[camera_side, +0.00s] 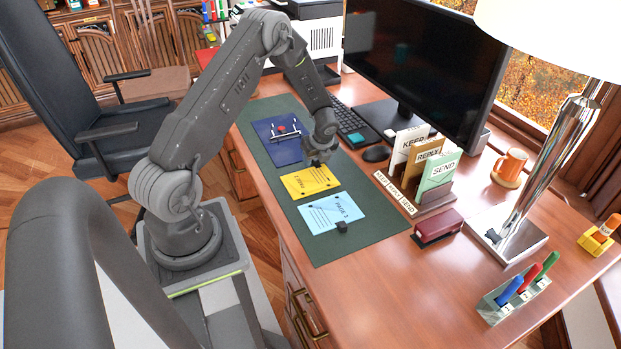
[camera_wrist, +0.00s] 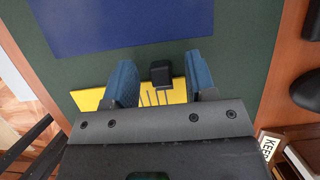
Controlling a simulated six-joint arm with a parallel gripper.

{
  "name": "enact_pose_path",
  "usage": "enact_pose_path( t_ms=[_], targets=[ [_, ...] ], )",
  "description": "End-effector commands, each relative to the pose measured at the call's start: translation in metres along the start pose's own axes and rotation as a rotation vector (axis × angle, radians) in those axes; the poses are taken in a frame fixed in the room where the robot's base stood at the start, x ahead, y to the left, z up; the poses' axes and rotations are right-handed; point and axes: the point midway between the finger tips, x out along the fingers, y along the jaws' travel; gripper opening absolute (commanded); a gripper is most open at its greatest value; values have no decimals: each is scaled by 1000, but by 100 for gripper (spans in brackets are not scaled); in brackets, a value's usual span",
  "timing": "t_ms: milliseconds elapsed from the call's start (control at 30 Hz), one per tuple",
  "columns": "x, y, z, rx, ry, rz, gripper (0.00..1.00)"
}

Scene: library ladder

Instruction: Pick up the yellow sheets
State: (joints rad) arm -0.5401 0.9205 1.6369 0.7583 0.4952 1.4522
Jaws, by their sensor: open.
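The yellow sheets (camera_side: 309,181) lie flat on the green desk mat (camera_side: 355,230), between a dark blue folder and light blue sheets. In the wrist view the yellow sheets (camera_wrist: 90,98) are partly hidden behind my gripper. A small black block (camera_wrist: 161,73) stands at their far edge, between my fingers in the picture. My gripper (camera_side: 320,160) is above the yellow sheets, near that edge. In the wrist view my gripper (camera_wrist: 162,80) has its two blue fingers apart on either side of the block. Whether the fingers touch it cannot be told.
The dark blue folder (camera_side: 278,140) and light blue sheets (camera_side: 332,213) lie on either side. A card holder (camera_side: 434,198), mouse (camera_side: 376,154), keyboard (camera_side: 350,122) and red stapler (camera_side: 438,227) stand to the right.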

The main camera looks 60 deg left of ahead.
Motion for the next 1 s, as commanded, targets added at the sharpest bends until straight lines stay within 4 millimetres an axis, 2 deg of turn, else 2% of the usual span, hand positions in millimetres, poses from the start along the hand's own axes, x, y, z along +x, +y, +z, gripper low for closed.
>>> enact_pose_path(
  t_ms=[167, 700, 1000],
  targets=[
    [0, 0, 0, 0, 0, 0, 51],
    [0, 0, 0, 0, 0, 0, 0],
    [-2, 0, 1, -1, 0, 0, 0]
  ],
)
